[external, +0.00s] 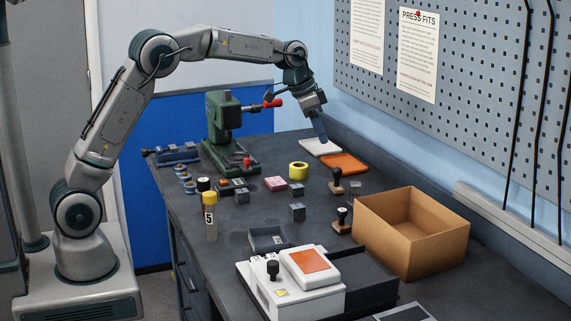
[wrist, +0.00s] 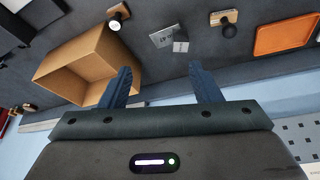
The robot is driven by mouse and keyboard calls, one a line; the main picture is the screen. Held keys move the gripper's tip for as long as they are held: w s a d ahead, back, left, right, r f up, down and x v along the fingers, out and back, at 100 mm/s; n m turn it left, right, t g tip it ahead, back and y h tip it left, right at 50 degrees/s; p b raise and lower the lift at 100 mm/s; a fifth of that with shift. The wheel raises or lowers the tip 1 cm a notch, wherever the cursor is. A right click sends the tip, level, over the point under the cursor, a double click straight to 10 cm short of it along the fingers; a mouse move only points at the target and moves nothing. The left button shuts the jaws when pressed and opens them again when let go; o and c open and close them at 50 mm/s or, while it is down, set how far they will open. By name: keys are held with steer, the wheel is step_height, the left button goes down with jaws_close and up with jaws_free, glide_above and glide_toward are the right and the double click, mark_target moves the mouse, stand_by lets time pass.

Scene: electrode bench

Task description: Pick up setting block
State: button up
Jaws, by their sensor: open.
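Several small grey blocks lie on the bench, and I cannot tell for sure which is the setting block. In the wrist view, a small grey block (wrist: 181,44) lies beside a flat grey piece (wrist: 162,38), both beyond my fingertips. My gripper (external: 322,138) is above the far right of the bench near a white tray (external: 318,148). In the wrist view its blue fingers (wrist: 158,77) are apart with nothing between them.
An open cardboard box (external: 410,236) stands at the right. A green press (external: 222,125) stands at the back left. A pegboard wall (external: 480,90) bounds the right.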

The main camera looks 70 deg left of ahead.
steer(key=m, duration=0.1)
glide_toward(354, 184)
steer(key=p+x, duration=0.1)
steer(key=x, duration=0.4)
steer(key=shift+w+d+f, duration=0.1)
steer(key=shift+w+f, duration=0.15)
steer(key=shift+f, duration=0.1)
steer(key=shift+p+x, duration=1.15)
steer(key=shift+x, duration=1.45)
steer(key=shift+s, duration=0.1)
jaws_close()
